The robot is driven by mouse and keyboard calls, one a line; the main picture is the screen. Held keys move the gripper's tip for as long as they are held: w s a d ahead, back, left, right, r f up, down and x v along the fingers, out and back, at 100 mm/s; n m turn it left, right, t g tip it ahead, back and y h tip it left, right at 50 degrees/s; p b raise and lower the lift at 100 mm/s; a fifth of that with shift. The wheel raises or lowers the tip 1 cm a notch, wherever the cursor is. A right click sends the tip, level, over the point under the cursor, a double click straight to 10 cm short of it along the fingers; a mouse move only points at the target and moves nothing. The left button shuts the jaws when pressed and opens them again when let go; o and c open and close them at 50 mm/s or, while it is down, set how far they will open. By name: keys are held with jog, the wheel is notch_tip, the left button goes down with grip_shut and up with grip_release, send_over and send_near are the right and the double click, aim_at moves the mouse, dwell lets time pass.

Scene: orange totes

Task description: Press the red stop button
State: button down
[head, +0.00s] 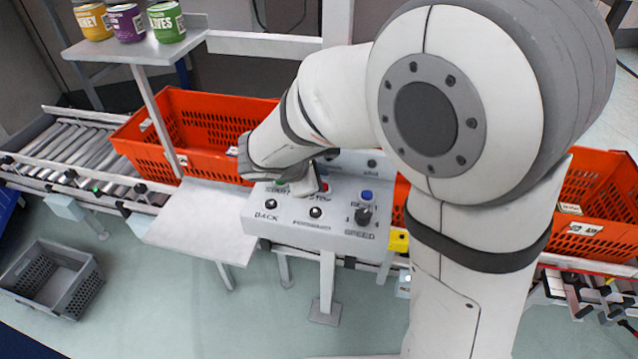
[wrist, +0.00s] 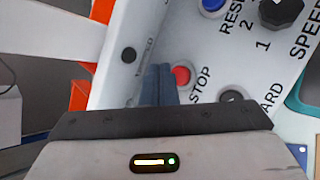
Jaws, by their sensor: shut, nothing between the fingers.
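The red stop button (wrist: 181,75) is on the white control panel (wrist: 215,55), above the word STOP in the wrist view. A small part of the red button (head: 324,187) shows beside my gripper in the head view. My gripper (wrist: 158,70) is shut and empty, its blue-grey fingers together. In the wrist view the fingertips appear just left of the red button; I cannot tell whether they touch the panel. In the head view my gripper (head: 304,186) is over the back part of the panel (head: 290,230), and my wrist hides some of it.
A blue reset button (head: 367,195) and a black speed knob (head: 363,215) are on the panel's right side. Black buttons line its front. Orange totes (head: 135,142) stand on the roller conveyor (head: 75,152) behind. A grey crate (head: 75,290) is on the floor at left.

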jog(key=shift+r+p, duration=1.2)
jog(key=shift+r, duration=0.8)
jog(key=shift+d+m, duration=0.3)
jog(key=shift+d, duration=0.1)
jog(key=s+d+r+m+g+y, duration=0.1)
jog(key=s+d+r+m+g, duration=0.25)
jog(key=s+d+m, duration=0.65)
jog(key=s+d+m+y, duration=0.3)
jog(key=s+m+y, duration=0.1)
jog(key=s+m, duration=0.4)
jog(key=shift+s+d+r+m+g+y, duration=0.25)
jog(key=shift+d+r+m+g+y, duration=0.05)
jog(key=shift+m+g, duration=0.1)
